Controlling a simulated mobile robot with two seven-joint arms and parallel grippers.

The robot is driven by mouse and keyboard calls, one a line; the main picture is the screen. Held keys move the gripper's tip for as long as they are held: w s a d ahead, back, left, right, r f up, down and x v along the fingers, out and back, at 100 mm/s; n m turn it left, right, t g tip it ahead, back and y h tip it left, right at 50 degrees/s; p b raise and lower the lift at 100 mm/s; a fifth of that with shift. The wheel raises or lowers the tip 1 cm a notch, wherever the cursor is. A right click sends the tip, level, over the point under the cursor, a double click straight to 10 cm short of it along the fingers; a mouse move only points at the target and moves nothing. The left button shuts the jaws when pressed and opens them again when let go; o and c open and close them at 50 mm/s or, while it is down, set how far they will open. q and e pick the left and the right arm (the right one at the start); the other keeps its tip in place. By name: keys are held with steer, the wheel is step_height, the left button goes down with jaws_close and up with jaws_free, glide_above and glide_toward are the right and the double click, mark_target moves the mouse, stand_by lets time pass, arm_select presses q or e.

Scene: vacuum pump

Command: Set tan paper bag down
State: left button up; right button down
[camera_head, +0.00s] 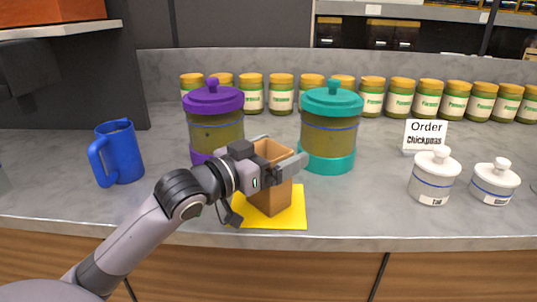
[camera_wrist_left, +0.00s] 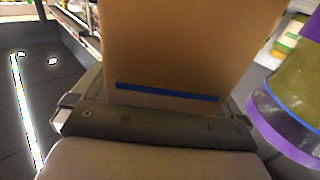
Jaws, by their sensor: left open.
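The tan paper bag (camera_head: 270,199) stands upright on a yellow mat (camera_head: 296,214) on the grey counter, its top open. It fills much of the left wrist view (camera_wrist_left: 180,50), where a blue line crosses its face. My left gripper (camera_head: 280,166) is around the upper part of the bag, with its jaws open, one finger on either side. Whether the fingers touch the bag is hard to tell. The arm and gripper hide part of the bag and the mat's left side. My right gripper is not in view.
A purple-lidded jar (camera_head: 215,125) and a teal-lidded jar (camera_head: 329,130) stand close behind the bag. A blue mug (camera_head: 121,152) is at left. White lidded pots (camera_head: 433,178) and an order sign (camera_head: 425,134) are at right. Several small jars (camera_head: 372,98) line the back.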

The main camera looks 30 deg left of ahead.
arm_select(q)
steer(key=shift+s+r, duration=0.1)
steer(key=p+v, duration=0.6)
steer(key=v, duration=0.5)
steer(key=shift+s+a, duration=0.2)
steer(key=shift+s, duration=0.2)
stand_by(0.7)
